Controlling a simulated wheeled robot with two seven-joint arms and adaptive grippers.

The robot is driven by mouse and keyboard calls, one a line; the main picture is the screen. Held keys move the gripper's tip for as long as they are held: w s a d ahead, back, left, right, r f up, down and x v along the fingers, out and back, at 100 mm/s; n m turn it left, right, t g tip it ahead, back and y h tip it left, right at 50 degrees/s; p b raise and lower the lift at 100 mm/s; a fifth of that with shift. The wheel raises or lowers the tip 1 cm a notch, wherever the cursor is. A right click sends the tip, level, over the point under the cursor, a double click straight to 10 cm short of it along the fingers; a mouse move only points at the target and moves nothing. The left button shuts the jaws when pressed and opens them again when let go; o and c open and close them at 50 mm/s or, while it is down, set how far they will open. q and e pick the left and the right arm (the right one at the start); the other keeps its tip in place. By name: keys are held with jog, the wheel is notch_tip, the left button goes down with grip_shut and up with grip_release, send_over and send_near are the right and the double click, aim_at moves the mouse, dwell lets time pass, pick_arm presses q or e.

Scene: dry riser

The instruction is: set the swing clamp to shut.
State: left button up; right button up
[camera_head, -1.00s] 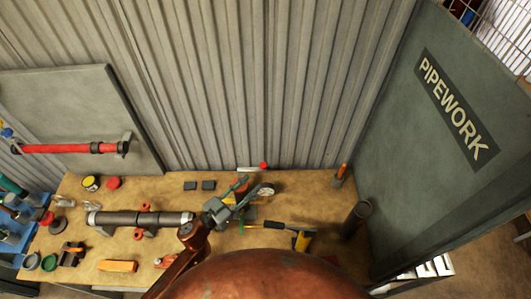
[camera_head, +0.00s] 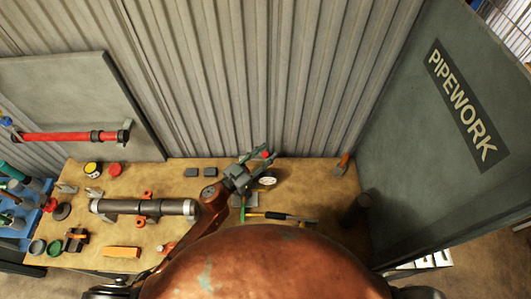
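My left gripper (camera_head: 259,158) reaches over the back of the bench on a copper-coloured arm. Its two grey-green fingers stand apart. A small red-tipped part (camera_head: 267,155) shows at the fingers, by the bench's back edge against the corrugated wall. It may be the handle end of the swing clamp; the rest of it is hidden behind the gripper. I cannot tell whether the fingers touch it, or whether the clamp is open or shut. My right gripper is not in view.
A grey pipe (camera_head: 125,206) with orange brackets lies on the wooden bench (camera_head: 195,180). A dark cylinder (camera_head: 355,209) stands near the PIPEWORK panel (camera_head: 415,140). My copper body hides the bench's front.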

pick_arm(q)
grip_shut()
dwell(0.5)
